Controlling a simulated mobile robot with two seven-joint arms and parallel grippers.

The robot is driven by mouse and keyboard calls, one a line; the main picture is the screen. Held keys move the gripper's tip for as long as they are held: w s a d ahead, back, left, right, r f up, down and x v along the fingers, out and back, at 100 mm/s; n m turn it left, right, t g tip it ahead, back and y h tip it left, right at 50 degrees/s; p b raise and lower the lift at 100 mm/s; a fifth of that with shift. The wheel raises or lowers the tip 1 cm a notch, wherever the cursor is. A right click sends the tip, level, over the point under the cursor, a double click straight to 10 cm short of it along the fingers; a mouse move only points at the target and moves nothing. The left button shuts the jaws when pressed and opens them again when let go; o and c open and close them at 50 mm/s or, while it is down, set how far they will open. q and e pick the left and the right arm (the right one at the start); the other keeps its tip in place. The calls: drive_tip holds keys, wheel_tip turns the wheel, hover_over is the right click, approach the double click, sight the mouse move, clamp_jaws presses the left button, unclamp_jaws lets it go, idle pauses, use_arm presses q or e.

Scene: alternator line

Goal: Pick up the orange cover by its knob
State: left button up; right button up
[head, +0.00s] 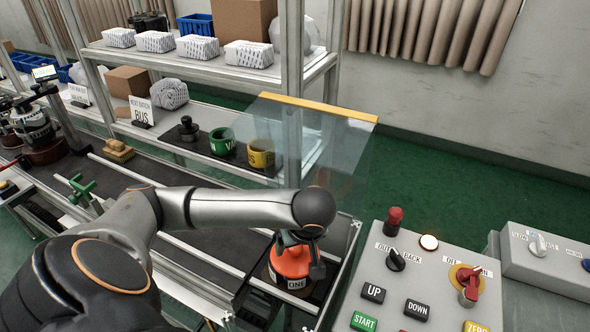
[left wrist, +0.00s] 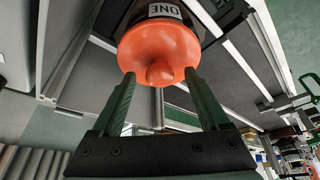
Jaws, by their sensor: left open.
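The orange cover (head: 289,263) sits on a dark round part labelled ONE, at the near right end of the line in the head view. In the left wrist view the orange cover (left wrist: 150,43) shows its rounded top and its knob (left wrist: 160,73). My left gripper (head: 299,250) is over the cover and partly hides it in the head view. In the left wrist view the two fingers of my left gripper (left wrist: 160,77) are open, one on each side of the knob, with a gap on both sides. My right gripper is in neither view.
A control panel (head: 405,306) with buttons and knobs stands to the right. A clear guard with a yellow top edge (head: 320,108) rises behind the arm. Green (head: 222,141) and yellow (head: 261,154) cups stand on the shelf behind. Metal rails run along the dark conveyor (head: 207,237).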

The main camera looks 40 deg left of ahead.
use_arm(q)
drive_tip(key=shift+a+f, duration=0.1)
drive_tip(key=shift+f, duration=0.2)
drive_tip(key=shift+c, duration=0.4)
clamp_jaws()
